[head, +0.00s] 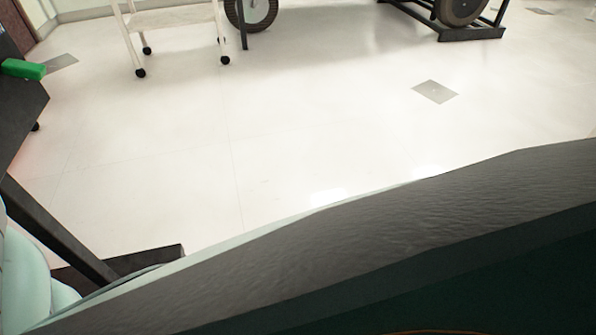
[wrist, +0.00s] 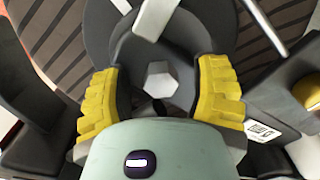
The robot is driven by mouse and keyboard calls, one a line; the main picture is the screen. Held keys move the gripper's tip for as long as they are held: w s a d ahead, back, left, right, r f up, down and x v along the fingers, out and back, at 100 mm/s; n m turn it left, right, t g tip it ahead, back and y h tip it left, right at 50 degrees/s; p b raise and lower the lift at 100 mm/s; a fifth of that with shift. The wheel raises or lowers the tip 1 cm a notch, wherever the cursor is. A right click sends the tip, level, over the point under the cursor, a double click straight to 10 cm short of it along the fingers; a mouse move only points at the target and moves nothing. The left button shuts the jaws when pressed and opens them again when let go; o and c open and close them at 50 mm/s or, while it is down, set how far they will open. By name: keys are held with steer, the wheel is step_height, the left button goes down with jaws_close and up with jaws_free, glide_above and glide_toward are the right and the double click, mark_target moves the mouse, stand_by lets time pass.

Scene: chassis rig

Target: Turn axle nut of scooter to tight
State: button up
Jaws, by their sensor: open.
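In the wrist view, the axle nut (wrist: 161,80) is a pale grey hexagon at the middle of a dark round hub (wrist: 150,48). My gripper (wrist: 160,92) has two yellow ridged fingers, one on each side of the nut. The fingers are open, with a clear gap between each finger and the nut. Part of the hub below the nut is hidden by my gripper's pale green body. A wide striped dark surface, like a tyre or wheel, lies behind the hub. The head view does not show the nut or my gripper.
In the wrist view, a dark bracket with a white label (wrist: 262,131) and a yellow round part (wrist: 307,90) sit at the right. In the head view, a white wheeled cart (head: 180,18) and a wheel on a black stand (head: 470,33) stand at the back. The floor (head: 290,120) between is clear.

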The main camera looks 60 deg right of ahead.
steer(key=shift+o, duration=0.4)
steer(key=shift+d, duration=0.1)
jaws_close()
